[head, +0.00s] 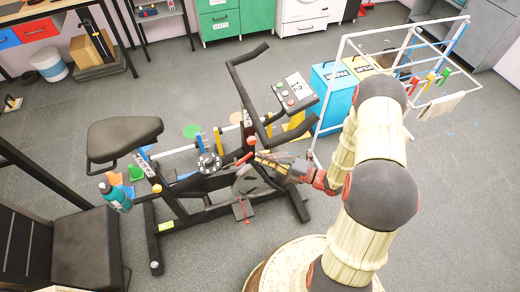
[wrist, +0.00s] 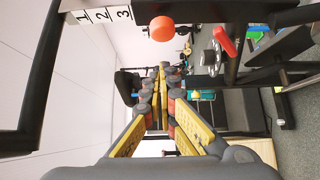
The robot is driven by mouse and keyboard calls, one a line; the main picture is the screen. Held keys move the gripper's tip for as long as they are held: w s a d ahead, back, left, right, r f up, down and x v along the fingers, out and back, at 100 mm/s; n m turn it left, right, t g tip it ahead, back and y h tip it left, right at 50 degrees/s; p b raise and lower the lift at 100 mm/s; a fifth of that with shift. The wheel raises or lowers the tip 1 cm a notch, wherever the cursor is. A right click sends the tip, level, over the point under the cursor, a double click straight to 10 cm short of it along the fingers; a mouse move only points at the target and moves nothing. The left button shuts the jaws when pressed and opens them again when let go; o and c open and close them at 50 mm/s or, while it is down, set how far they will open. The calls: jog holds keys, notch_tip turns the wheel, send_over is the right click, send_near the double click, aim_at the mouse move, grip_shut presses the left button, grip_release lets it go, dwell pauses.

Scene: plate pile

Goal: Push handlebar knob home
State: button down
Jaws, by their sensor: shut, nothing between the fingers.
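The exercise bike stands in the middle of the head view, with its black handlebar (head: 240,85) on a post. An orange-red round knob (wrist: 162,28) shows in the wrist view on the dark post beside a 1-2-3 scale (wrist: 102,15). It appears as a small red spot (head: 250,141) in the head view. My gripper (head: 260,157) has its yellow fingers shut and empty, close to the post and just below the knob. In the wrist view the fingertips (wrist: 161,72) are apart from the knob. How far the knob sticks out cannot be told.
A red lever (wrist: 225,40) sits near the knob. The bike seat (head: 125,138) is at left, a white rail frame (head: 345,70) and blue bin (head: 332,92) at right. Grey floor is open at the front right.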

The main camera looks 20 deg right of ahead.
jog(key=p+v, duration=0.2)
jog(key=v, duration=0.7)
jog(key=shift+d, duration=0.2)
